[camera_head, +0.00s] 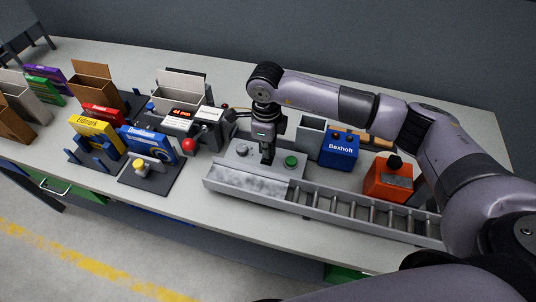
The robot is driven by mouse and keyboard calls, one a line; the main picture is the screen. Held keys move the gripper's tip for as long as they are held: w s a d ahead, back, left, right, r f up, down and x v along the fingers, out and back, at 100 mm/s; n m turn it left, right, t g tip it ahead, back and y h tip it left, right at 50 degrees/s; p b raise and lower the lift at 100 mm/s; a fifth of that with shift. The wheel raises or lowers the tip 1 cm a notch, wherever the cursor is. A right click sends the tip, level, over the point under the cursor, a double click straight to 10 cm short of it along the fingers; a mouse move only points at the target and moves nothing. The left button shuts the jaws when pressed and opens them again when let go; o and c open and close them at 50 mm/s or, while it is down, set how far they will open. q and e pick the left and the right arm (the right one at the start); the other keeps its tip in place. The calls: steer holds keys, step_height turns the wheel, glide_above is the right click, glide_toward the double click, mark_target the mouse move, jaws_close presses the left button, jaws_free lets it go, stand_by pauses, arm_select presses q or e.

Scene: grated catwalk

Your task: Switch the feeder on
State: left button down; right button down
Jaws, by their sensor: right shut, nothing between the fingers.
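The feeder appears to be the grey unit (226,177) with a sloped metal chute along its front, near the middle of the table. On its top are a round green button (291,160) at the right and a small grey knob (242,150) at the left. My right gripper (267,160) points down over the unit's top, between the knob and the green button, with its fingers shut and empty. The tips are close to the surface; I cannot tell whether they touch. No lit sign shows on the feeder. My left gripper is not in view.
A roller track (365,211) runs right from the chute. Behind it stand a blue Bexholt box (340,150) and an orange device with a black knob (389,179). Left are a red ball knob (188,145), a display, coloured boxes and open cartons. The front table strip is clear.

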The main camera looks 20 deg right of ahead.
steer(key=shift+f+b, duration=1.05)
steer(key=shift+f, duration=0.05)
stand_by(0.9)
steer(key=shift+r, duration=0.15)
steer(key=shift+r+p, duration=1.7)
steer(key=shift+r, duration=1.7)
